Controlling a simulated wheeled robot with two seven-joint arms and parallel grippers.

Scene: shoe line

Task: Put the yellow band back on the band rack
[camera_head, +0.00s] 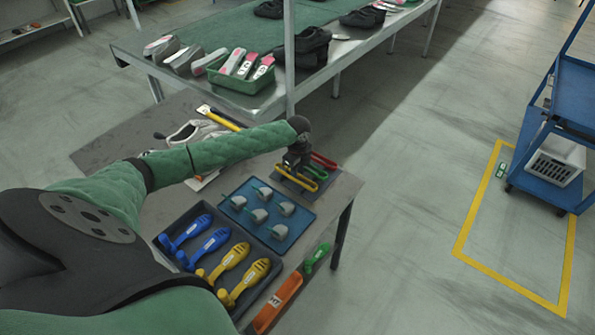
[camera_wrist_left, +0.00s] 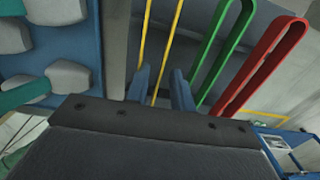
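The yellow band (camera_head: 296,179) is a long narrow loop lying at the band rack (camera_head: 283,182), in front of the green band (camera_head: 317,170) and the red band (camera_head: 324,160). My left gripper (camera_head: 298,166) is right over the rack. In the left wrist view its two blue-grey fingers (camera_wrist_left: 161,88) stand apart. One strand of the yellow band (camera_wrist_left: 172,45) runs down between them, and the other passes by the left finger. I cannot tell whether the fingers touch it. The green band (camera_wrist_left: 222,50) and red band (camera_wrist_left: 262,65) are to the right. My right gripper is not in view.
A blue tray (camera_head: 257,193) with grey pieces lies beside the rack. A dark tray (camera_head: 207,222) holds blue and yellow shoe-shaped tools. An orange tool (camera_head: 277,303) and a green tool (camera_head: 317,257) lie at the table's edge. A white shoe (camera_head: 190,133) sits behind my left arm.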

